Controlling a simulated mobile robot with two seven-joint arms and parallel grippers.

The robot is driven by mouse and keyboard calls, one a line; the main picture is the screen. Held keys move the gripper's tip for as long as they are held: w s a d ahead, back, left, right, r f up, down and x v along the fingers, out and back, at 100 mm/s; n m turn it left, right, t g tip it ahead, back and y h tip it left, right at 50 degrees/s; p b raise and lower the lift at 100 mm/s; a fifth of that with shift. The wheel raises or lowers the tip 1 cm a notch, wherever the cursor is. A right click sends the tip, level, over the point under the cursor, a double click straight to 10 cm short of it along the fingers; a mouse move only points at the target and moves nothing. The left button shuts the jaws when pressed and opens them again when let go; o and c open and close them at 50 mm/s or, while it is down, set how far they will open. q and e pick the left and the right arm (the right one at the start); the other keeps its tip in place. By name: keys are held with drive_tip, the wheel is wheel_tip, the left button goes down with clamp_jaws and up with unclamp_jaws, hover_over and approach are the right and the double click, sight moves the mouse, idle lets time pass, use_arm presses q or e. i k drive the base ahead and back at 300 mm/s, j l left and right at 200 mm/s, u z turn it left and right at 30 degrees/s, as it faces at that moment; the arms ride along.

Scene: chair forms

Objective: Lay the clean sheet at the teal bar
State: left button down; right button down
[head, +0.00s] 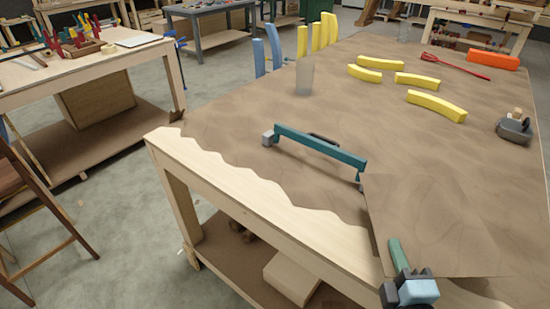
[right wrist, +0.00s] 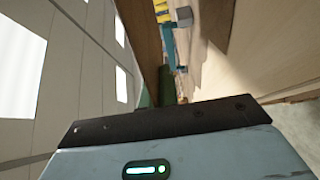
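The teal bar (head: 320,147) lies on the brown-covered table, with a grey block at its left end; it also shows in the right wrist view (right wrist: 171,48). A flat brown sheet (head: 435,222) is at the table's front right, its far left corner close to the bar's right end. It looks slightly raised, but its height is hard to tell. My right gripper (head: 400,278) is at the sheet's near edge, apparently shut on a green handle (head: 398,254) that overlaps the sheet. The fingertips are partly hidden. My left gripper is not in view.
The brown table covering (head: 260,120) has a wavy front edge over bare wood (head: 240,180). Yellow curved pieces (head: 437,106), a red tool (head: 455,66), an orange block (head: 493,61) and a grey tool (head: 514,130) lie farther back. A translucent cup (head: 305,76) stands behind the bar.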

sight(281, 191)
drive_tip(key=j+z, duration=0.1)
drive_tip(key=z, duration=0.2)
drive_tip(key=j+z, duration=0.15)
drive_tip(key=z, duration=0.15)
drive_tip(key=j+z, duration=0.45)
drive_tip(key=j, duration=1)
drive_tip(key=k+j+z, duration=0.15)
drive_tip(key=j, duration=1.25)
drive_tip(key=k+z, duration=0.05)
